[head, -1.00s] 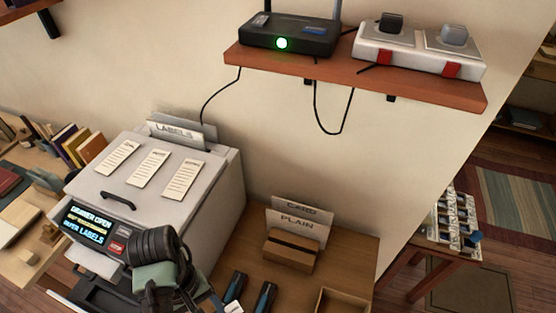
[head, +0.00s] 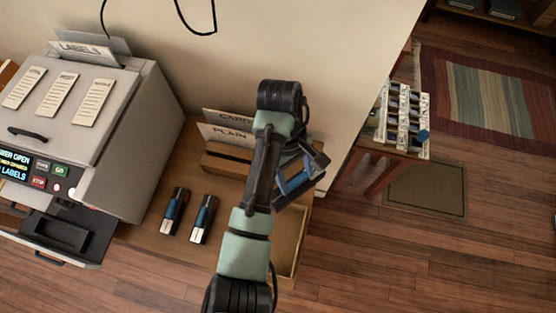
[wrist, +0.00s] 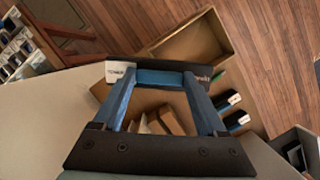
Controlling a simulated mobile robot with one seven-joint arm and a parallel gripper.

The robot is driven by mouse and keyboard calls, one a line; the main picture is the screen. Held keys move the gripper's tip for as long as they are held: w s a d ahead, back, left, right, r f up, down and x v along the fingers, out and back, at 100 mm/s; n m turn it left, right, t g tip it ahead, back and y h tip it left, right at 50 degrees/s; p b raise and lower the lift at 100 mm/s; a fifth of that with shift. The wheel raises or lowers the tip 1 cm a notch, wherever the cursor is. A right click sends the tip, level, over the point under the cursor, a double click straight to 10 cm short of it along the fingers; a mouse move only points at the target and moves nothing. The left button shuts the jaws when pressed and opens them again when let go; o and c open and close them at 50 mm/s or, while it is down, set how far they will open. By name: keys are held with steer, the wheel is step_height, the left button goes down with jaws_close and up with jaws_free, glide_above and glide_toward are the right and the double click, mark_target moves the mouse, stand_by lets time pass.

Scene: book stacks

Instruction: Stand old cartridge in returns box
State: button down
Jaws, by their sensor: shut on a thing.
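My gripper (wrist: 161,82) is shut on the old cartridge (wrist: 160,76), a dark block with a blue middle and a pale label, held crosswise between the blue fingers in the wrist view. In the head view my gripper (head: 296,182) hangs over the right side of the wooden table, and the cartridge is hard to make out there. The returns box (head: 285,274), an open cardboard box, stands below it, partly hidden by my arm. In the wrist view the open box (wrist: 215,42) lies just beyond the cartridge, which appears above and apart from it.
Two more cartridges (head: 174,212) (head: 203,219) lie on the table left of my arm. The label printer (head: 115,130) has its drawer (head: 65,235) open. Card holders (head: 228,135) stand behind.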

steer(key=d+f+n, duration=0.2)
steer(key=n, duration=0.1)
steer(key=shift+s+h+b, duration=0.3)
steer(key=shift+s, duration=0.05)
steer(key=s+a+f+n+t+b, duration=0.35)
steer(key=s+a+f+n, duration=0.5)
steer(key=n, duration=0.45)
steer(key=shift+n+t, duration=0.25)
steer(key=shift+n, duration=0.15)
steer(key=shift+s+a+f+x, duration=0.15)
steer(key=shift+a+x, duration=0.15)
steer(key=shift+x, duration=1.45)
steer(key=shift+s+a+x, duration=0.15)
steer(key=shift+a+x, duration=0.15)
steer(key=shift+x, duration=1.45)
steer(key=shift+s+a+f+x, duration=0.15)
steer(key=shift+a+x, duration=0.15)
steer(key=shift+x, duration=1.45)
steer(key=shift+f, duration=0.1)
jaws_free()
